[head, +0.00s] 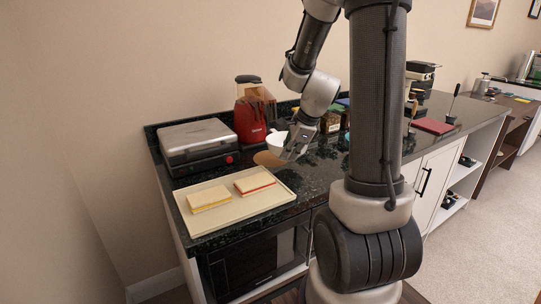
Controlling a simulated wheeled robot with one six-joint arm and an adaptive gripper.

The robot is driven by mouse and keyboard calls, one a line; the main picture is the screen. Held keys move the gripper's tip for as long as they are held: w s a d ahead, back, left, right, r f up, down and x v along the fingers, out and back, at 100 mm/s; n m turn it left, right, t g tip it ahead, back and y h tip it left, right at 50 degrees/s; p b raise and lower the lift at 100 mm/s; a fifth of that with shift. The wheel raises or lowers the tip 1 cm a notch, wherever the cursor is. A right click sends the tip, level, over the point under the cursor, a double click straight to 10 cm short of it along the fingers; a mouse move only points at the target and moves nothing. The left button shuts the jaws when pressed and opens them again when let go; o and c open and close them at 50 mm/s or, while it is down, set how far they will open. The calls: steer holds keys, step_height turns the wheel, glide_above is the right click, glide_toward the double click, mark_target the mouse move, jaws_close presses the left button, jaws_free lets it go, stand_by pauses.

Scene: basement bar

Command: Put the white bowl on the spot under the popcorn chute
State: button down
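The white bowl (277,142) is in the head view, at the front right of the red popcorn machine (249,124). The machine's chute (262,92) is a brownish translucent part at its top, facing right. A flat round brown spot (266,159) lies on the dark counter just in front of the bowl. My gripper (291,154) points down at the bowl's right side and covers part of it. The fingertips are small here, so I cannot tell if they are shut on the rim, or whether the bowl is raised.
A grey sandwich press (197,143) stands left of the machine. A cream tray (233,211) with two sandwiches lies at the counter's front left. Several jars (330,122) stand right of my gripper, near the wall. A dark red item (433,126) lies farther right.

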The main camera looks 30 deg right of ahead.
mark_target(272, 153)
steer(key=w, duration=0.2)
steer(key=w+a, duration=0.1)
steer(key=w, duration=0.1)
steer(key=w+a, duration=0.1)
steer(key=w, duration=0.2)
steer(key=shift+w+a, duration=0.1)
steer(key=shift+w, duration=0.1)
step_height(272, 153, down, 4)
steer(key=shift+r, duration=0.25)
steer(key=c, duration=1.6)
jaws_free()
steer(key=shift+c, duration=0.2)
